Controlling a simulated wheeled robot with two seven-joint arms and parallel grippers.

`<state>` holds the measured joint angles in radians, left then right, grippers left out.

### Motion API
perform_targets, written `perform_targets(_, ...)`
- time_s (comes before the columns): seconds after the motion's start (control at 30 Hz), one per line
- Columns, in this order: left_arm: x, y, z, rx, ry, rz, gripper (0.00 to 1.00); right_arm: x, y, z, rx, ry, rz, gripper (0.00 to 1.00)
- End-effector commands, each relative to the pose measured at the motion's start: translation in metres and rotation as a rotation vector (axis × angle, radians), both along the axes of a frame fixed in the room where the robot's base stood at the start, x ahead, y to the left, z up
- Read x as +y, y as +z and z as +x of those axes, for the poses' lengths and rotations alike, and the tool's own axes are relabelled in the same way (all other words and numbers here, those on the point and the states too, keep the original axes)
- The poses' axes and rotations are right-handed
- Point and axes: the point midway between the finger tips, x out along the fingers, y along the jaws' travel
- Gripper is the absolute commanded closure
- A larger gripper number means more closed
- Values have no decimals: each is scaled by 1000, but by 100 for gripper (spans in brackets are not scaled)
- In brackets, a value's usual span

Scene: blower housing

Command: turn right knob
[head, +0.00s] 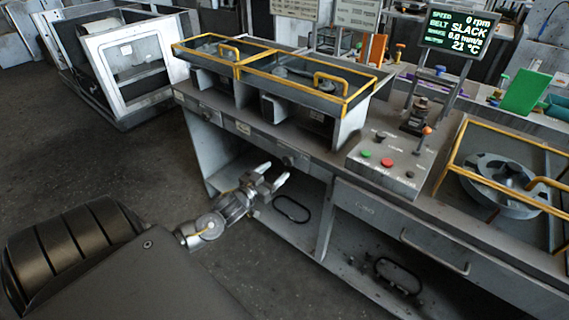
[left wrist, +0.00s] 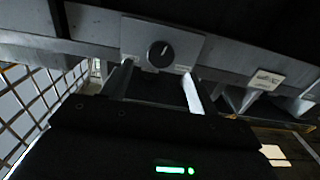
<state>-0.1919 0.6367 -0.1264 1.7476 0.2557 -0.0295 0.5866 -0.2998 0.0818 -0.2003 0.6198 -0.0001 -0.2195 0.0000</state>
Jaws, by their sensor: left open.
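The right knob (left wrist: 160,54) is a small dark round dial with a white pointer line, on a grey plate under the bench edge. In the left wrist view its pointer leans up and to the right. In the head view the knob (head: 289,160) is small on the bench front. My left gripper (head: 273,178) is open and empty, just in front of and slightly below this plate. In the left wrist view its fingers (left wrist: 157,88) are spread to either side below the knob, apart from it. My right gripper is out of view.
Another plate (head: 206,112) and a white label (head: 243,128) lie farther left along the bench front. Yellow-framed covers (head: 240,70) stand on top. A button box (head: 386,163) and a drawer handle (head: 434,252) are to the right. Floor at left is clear.

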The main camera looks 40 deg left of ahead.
Motion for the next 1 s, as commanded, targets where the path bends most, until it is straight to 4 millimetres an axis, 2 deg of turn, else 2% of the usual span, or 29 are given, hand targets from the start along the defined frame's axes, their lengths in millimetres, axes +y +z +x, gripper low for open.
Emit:
perform_targets(0.1,1,2,23,-2,2,0,40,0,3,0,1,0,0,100)
perform_targets(0.3,2,1,48,-1,2,-1,40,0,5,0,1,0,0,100)
perform_targets(0.47,1,0,56,1,1,-1,40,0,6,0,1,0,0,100)
perform_targets(0.73,1,0,57,1,0,-1,40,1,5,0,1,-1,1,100)
perform_targets(1.0,1,0,57,1,0,0,75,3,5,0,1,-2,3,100)
